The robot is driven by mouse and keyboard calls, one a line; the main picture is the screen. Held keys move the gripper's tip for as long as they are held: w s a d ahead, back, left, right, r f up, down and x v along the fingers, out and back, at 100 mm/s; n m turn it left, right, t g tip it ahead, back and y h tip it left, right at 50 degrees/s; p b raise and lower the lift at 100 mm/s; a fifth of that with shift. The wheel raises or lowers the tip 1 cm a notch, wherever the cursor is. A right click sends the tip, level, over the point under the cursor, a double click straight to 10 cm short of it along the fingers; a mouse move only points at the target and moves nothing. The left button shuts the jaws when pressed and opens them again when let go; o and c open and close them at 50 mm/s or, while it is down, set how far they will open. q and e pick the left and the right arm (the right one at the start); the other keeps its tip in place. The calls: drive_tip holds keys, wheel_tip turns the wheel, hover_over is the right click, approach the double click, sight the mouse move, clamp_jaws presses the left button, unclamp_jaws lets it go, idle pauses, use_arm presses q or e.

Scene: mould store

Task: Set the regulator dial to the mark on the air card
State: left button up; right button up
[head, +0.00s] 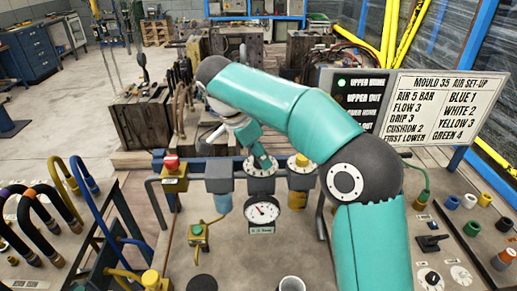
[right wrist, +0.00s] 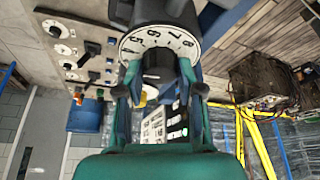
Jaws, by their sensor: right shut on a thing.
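The regulator dial, a white numbered ring (head: 259,168) with a dark knob, sits on top of the air unit in the head view. In the right wrist view the ring (right wrist: 160,40) shows figures around 5 to 8, and the dark knob (right wrist: 158,62) is between my fingers. My right gripper (head: 264,160) reaches down to the dial and is shut on the knob; it also shows in the wrist view (right wrist: 158,78). The air card (head: 447,103) reads "AIR 5 BAR" among other lines. I cannot tell which figure the dial is set to. My left gripper is not in view.
A round pressure gauge (head: 263,211) is below the dial. A lit status panel (head: 358,100) is beside the card. Hoses (head: 70,190) fill the left side.

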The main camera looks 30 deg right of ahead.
drive_tip(key=m+p, duration=0.1)
drive_tip(key=m+g+p, duration=0.1)
drive_tip(key=m, duration=0.1)
drive_tip(key=m+p, duration=0.1)
drive_tip(key=shift+w+r+g+y, duration=0.25)
drive_tip(key=shift+g+y, duration=0.05)
drive_tip(key=shift+f+m+g+y+p, duration=0.1)
drive_tip(key=shift+m+g+y+p, duration=0.25)
drive_tip(key=shift+m+p, duration=0.95)
drive_tip(key=shift+m+b, duration=0.35)
drive_tip(key=shift+m, duration=0.25)
drive_tip(key=o, duration=0.9)
drive_tip(key=shift+o, duration=1.2)
drive_tip(key=shift+w+f, duration=0.1)
drive_tip(key=shift+w, duration=0.05)
